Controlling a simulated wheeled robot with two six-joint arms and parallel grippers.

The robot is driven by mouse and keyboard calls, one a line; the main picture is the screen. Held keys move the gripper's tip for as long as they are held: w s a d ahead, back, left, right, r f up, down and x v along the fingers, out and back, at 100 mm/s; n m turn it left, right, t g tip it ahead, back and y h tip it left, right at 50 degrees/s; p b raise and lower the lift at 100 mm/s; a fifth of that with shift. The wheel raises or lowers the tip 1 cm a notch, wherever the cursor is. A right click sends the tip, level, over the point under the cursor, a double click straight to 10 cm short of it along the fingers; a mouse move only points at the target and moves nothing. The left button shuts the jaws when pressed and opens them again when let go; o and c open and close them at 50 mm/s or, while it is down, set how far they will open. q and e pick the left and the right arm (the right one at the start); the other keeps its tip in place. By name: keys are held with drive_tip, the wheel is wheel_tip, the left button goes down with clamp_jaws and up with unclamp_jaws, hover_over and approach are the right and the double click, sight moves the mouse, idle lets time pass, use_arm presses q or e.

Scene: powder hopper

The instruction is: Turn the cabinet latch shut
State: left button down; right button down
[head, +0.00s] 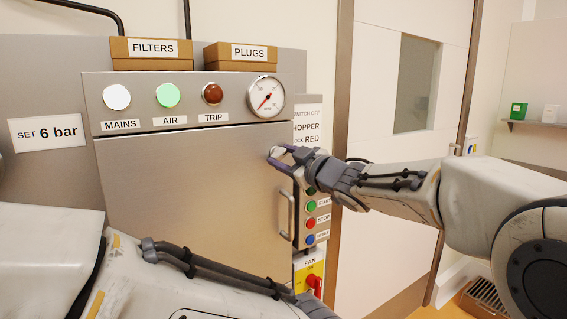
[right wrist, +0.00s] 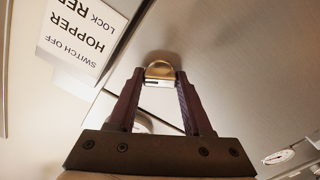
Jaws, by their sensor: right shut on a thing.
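The cabinet (head: 185,200) has a closed steel door with a vertical handle (head: 286,215) near its right edge. The round metal latch (head: 276,152) is at the door's upper right edge. My right gripper (head: 282,157) reaches in from the right and is shut on the latch. In the right wrist view the latch (right wrist: 159,71) sits between the two fingertips of the right gripper (right wrist: 159,78). The fingers partly hide the latch in the head view. My left arm crosses the bottom of the head view, and its gripper is not visible.
A pressure gauge (head: 266,97) and several lamps sit above the door. A button panel (head: 311,218) hangs right of the door, with a red fan switch (head: 314,284) below it. Boxes marked FILTERS (head: 150,59) and PLUGS (head: 240,61) stand on top.

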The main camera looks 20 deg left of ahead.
drive_tip(key=n+b, duration=0.2)
drive_tip(key=n, duration=0.4)
drive_tip(key=shift+f+b, duration=0.1)
drive_tip(key=shift+b, duration=0.2)
drive_tip(key=n+b, duration=0.1)
drive_tip(key=n, duration=0.4)
drive_tip(key=shift+b, duration=0.35)
drive_tip(key=shift+n, duration=0.4)
drive_tip(key=shift+c, duration=1.6)
unclamp_jaws()
drive_tip(key=b+v, duration=0.2)
drive_tip(key=v, duration=0.8)
drive_tip(key=shift+s+d+b, duration=0.2)
drive_tip(key=shift+b, duration=0.2)
